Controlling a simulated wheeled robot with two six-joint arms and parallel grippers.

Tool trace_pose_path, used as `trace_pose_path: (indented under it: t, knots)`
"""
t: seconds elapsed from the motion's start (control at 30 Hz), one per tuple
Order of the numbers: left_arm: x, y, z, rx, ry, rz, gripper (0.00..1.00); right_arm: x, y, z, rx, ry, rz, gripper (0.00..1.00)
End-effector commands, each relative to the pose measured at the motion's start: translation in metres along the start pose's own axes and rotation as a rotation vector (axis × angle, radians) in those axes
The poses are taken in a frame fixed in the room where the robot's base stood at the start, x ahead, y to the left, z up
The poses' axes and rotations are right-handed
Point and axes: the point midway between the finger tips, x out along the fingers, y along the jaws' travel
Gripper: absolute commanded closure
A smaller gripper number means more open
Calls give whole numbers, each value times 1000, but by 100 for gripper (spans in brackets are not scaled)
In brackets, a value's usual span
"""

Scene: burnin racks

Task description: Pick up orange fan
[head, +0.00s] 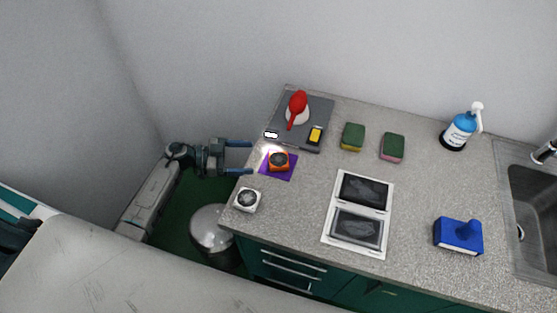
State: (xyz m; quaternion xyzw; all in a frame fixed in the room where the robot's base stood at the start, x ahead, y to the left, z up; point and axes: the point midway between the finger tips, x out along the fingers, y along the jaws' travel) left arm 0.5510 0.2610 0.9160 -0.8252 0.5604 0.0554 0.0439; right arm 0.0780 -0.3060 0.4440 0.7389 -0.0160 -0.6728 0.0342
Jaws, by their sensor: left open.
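An orange fan (279,159) with a dark round centre sits on a purple mat (284,174) near the left edge of the counter. My left gripper (251,157) comes in from the left at the counter's edge. Its two blue fingers are spread apart and point toward the fan, with nothing between them. The fan lies just beyond the fingertips, to the right. My right gripper is not in view.
A white fan (246,200) sits nearby at the counter's front left. A grey board (309,104) behind carries a red-handled item and a yellow item. Sponges (352,137), a white double-panel unit (357,228), a spray bottle (459,131), a blue block (458,236) and a sink (535,215) lie further right.

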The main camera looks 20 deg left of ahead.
Motion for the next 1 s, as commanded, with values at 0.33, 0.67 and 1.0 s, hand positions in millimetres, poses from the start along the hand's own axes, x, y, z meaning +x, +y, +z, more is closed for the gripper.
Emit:
trace_pose_path:
  t: [0.33,0.67,1.0]
  knots:
    - [45,3,3,-9,-7,22,20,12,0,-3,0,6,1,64]
    - [79,7,3,-8,-5,21,20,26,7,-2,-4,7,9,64]
    - [107,8,0,-7,-9,20,20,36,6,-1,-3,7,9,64]
